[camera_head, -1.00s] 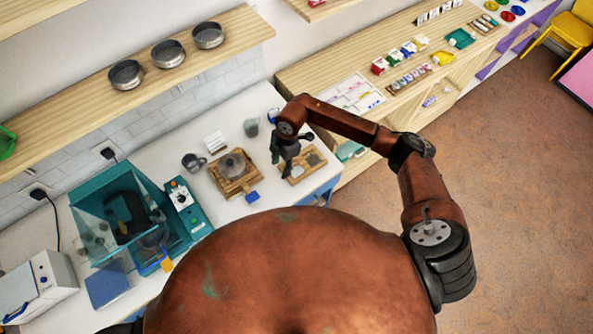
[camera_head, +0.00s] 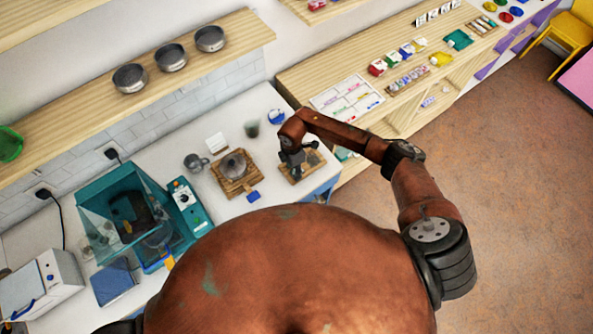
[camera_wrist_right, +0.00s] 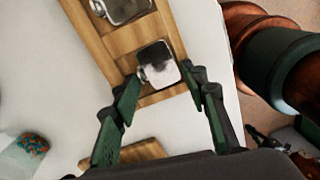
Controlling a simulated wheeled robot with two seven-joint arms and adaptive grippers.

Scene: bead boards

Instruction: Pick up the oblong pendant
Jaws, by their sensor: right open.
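A wooden board (camera_wrist_right: 127,40) holds two shiny, silvery flat pieces with small loops. The nearer piece (camera_wrist_right: 158,68) is a rounded rectangle; the farther piece (camera_wrist_right: 122,8) is cut off by the top edge of the right wrist view. I cannot tell for sure which is the oblong pendant. My right gripper (camera_wrist_right: 163,86) is open and empty, its green-padded fingers on either side of the nearer piece's end of the board. In the head view my right gripper (camera_head: 297,160) is over the board and hides most of it. My left gripper is out of view.
Left of the board stands a wooden tray (camera_head: 252,182) with a grey lidded pot (camera_head: 234,165). A small blue block (camera_head: 253,196) lies in front of it, and a grey mug (camera_head: 194,163) stands farther left. A teal machine (camera_head: 187,200) stands at the left. White counter (camera_wrist_right: 205,25) is bare right of the board.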

